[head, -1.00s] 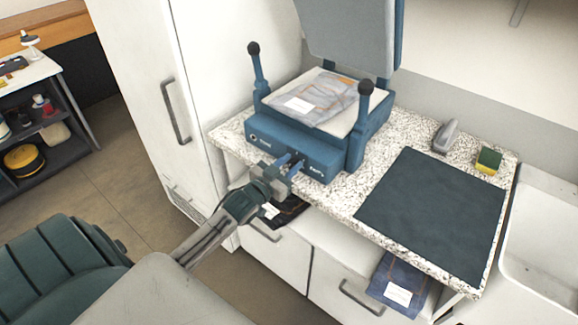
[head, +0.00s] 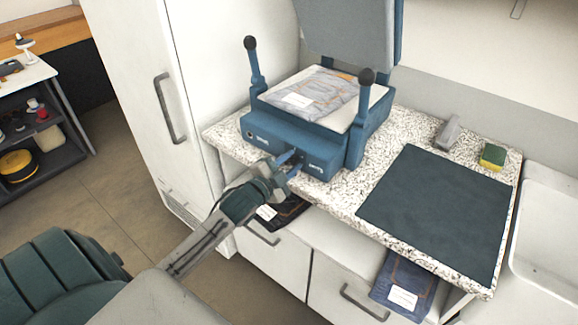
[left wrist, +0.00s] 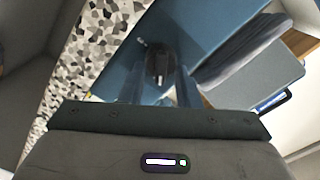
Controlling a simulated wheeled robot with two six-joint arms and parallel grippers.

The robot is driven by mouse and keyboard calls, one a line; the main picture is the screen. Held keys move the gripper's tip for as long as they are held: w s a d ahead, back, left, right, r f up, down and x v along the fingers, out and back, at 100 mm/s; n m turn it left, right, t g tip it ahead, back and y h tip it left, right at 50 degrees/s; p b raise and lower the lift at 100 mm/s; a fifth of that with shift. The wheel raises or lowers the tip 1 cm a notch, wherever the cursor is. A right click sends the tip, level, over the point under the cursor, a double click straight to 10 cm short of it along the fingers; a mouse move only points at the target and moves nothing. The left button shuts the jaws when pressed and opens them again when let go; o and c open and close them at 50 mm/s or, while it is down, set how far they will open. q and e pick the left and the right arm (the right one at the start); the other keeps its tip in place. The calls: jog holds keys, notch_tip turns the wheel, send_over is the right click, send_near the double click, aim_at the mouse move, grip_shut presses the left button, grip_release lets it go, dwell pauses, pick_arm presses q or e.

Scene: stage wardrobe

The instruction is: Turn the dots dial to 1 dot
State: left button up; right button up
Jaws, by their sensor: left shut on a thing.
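The blue heat press (head: 320,115) stands on the speckled counter with its lid raised. Its front panel (head: 262,133) carries small white lettering, too small to read. My left gripper (head: 295,160) is at the middle of this panel, shut on a small dark dial. In the left wrist view the dial (left wrist: 160,66) shows between the two blue fingers. I take it for the dots dial; its dots and pointer cannot be made out. My right gripper is not in view.
A dark mat (head: 435,210), a grey tool (head: 447,133) and a sponge (head: 492,156) are to the right. A white cabinet (head: 140,90) stands at the left.

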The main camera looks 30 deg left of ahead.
pick_arm(q)
jog(key=shift+f+m, duration=0.1)
jog(key=shift+m, duration=0.4)
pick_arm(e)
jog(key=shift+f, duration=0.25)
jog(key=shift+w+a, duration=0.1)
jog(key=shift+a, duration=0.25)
pick_arm(q)
jog(key=o, duration=1)
jog(key=shift+c, duration=0.2)
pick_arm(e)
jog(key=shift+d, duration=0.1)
pick_arm(q)
jog(key=shift+s, duration=0.1)
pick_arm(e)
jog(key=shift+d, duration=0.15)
pick_arm(q)
jog(key=shift+s, duration=0.65)
jog(key=s+b, duration=0.2)
jog(key=s, duration=0.7)
jog(key=shift+s+a+b, duration=0.15)
jog(key=shift+a+b, duration=0.25)
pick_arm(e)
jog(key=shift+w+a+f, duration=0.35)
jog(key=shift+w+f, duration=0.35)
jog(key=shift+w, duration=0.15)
